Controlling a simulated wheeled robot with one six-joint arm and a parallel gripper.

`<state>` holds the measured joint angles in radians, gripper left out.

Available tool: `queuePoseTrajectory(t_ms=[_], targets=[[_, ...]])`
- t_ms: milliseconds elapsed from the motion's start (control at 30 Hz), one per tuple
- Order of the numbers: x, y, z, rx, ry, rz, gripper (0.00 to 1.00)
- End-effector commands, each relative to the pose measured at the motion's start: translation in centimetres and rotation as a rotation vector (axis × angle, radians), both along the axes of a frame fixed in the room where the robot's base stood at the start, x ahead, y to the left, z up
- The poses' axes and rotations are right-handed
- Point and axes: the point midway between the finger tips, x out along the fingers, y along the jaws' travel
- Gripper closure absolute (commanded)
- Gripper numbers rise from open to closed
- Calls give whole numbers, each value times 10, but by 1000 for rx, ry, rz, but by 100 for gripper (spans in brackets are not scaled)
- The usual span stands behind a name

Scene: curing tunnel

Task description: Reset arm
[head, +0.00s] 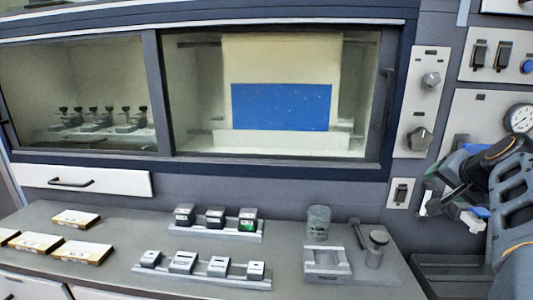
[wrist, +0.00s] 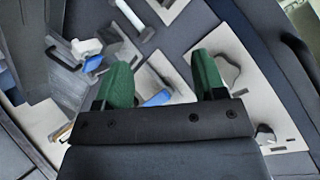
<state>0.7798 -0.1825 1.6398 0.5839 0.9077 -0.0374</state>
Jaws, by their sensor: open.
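My gripper (wrist: 162,85) shows in the wrist view with two green fingers held apart. Nothing is between the fingers; the cabinet's control panel (wrist: 235,70) lies behind them, with a grey knob beyond the right finger. In the head view my arm comes in at the right edge, folded in front of the right-hand panel. Its end is around the panel's lower part, where my gripper's fingers are hard to make out.
A curing cabinet with sliding glass doors (head: 270,95) spans the back. The bench (head: 120,235) holds small blocks on racks (head: 215,232), flat boxes (head: 76,219), a glass beaker (head: 318,222) and a metal fixture (head: 326,262). Knobs (head: 420,138) and a gauge (head: 520,118) are near my arm.

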Motion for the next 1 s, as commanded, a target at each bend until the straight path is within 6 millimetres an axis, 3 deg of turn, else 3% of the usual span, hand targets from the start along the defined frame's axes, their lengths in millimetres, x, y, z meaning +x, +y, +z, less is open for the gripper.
queuePoseTrajectory(t_ms=[33, 100, 233, 400, 500, 700, 1000], targets=[[-3, 29, -18, -5, 107, 57, 36], [-14, 64, -55, -30, 254, 139, 36], [-46, 128, -105, -110, 476, 318, 36], [-96, 192, -139, -243, 662, 559, 36], [-115, 217, -142, -302, 694, 670, 36], [-119, 246, -125, -353, 657, 774, 36], [-118, 252, -125, -359, 651, 795, 36]])
